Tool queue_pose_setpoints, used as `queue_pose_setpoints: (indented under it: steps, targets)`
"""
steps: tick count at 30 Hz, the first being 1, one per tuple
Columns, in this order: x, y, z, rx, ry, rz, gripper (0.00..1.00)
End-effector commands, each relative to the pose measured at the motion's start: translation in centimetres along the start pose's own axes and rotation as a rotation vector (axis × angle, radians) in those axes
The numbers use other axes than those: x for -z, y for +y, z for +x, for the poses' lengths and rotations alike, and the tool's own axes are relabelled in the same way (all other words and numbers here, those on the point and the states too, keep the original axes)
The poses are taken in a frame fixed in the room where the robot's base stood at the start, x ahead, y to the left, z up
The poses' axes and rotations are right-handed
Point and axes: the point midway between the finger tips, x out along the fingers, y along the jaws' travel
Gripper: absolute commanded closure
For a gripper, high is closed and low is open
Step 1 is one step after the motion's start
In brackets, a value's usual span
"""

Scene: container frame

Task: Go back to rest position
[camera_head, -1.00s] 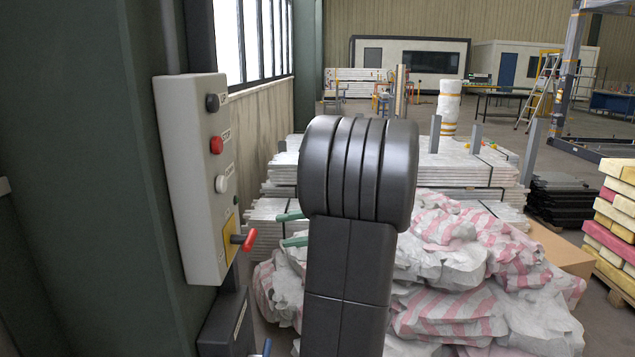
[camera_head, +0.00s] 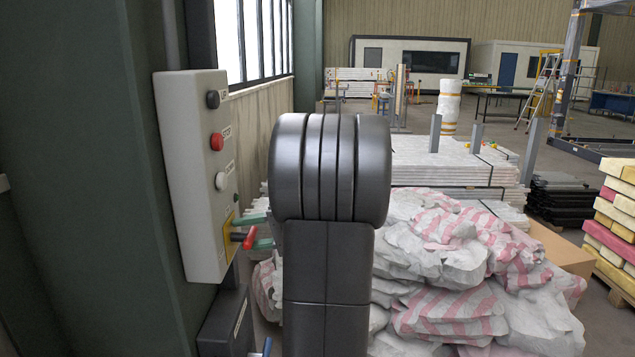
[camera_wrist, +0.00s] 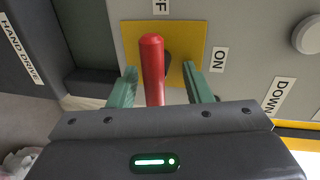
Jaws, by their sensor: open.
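A grey control box (camera_head: 185,150) is fixed to the green column at the left. A red-handled lever (camera_head: 250,238) stands out from the yellow plate (camera_head: 229,240) low on the box. My gripper (camera_head: 243,232) is at the lever, and its green fingers are partly hidden behind it and my arm. In the wrist view the open fingers of my gripper (camera_wrist: 159,72) stand on either side of the red lever (camera_wrist: 152,75), with visible gaps.
The box has a black knob (camera_head: 212,100), a red button (camera_head: 216,142) and a white button (camera_head: 221,181). A HAND DRIVE box (camera_head: 226,325) sits below. Striped sacks (camera_head: 450,270) and stacked boards (camera_head: 455,165) lie to the right.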

Motion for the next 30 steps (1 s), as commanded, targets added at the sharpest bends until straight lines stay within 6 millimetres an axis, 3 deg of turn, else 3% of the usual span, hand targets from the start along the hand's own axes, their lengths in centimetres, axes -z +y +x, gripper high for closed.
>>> queue_pose_setpoints:
  steps: [1,16,30]
  targets:
    - [-0.06,0.64,0.05,0.000,0.008,-0.035,0.55]
    - [-0.24,0.19,-0.06,0.000,0.075,-0.372,0.55]
    - [-0.25,-0.25,-0.16,0.000,0.089,-0.449,0.55]
